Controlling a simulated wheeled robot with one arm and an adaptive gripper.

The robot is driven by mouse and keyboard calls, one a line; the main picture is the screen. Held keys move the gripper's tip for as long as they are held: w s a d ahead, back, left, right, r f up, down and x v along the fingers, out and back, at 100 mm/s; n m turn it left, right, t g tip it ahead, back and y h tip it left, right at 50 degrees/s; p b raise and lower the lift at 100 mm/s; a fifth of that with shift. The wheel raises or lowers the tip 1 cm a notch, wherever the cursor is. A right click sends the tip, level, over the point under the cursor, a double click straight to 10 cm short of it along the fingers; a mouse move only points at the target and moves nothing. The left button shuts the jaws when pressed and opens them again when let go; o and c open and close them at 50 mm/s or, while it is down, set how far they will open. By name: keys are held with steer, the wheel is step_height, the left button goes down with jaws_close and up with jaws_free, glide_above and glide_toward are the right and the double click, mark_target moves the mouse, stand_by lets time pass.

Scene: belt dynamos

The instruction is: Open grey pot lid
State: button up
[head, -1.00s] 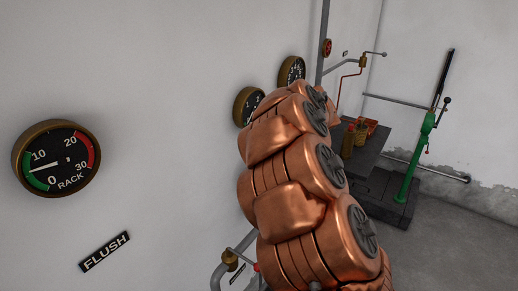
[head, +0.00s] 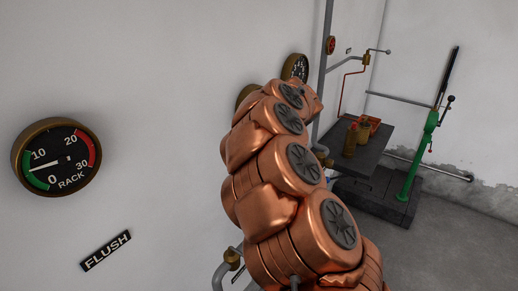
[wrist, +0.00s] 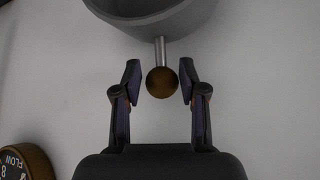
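In the wrist view, a grey rounded pot or lid (wrist: 155,18) shows at the top, cut off by the frame. A short metal stem comes down from it to a brass-brown ball knob (wrist: 162,81). My gripper (wrist: 161,80) is open, with one dark finger on each side of the knob. Gaps show between the knob and both fingers in the picture. I cannot tell the depth of the knob between them. In the head view, my copper arm reaches toward the back wall, and neither the gripper nor the grey pot can be made out there.
A brass FLOW gauge (wrist: 22,162) is at lower left in the wrist view. In the head view, a RACK gauge (head: 56,158) and FLUSH sign (head: 105,251) are on the wall. A dark bench (head: 365,158) and green lever stand (head: 416,158) are at right. Grey floor is open at lower right.

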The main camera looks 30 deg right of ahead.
steer(key=shift+o, duration=1.2)
steer(key=shift+d+r, duration=0.1)
steer(key=v, duration=1.2)
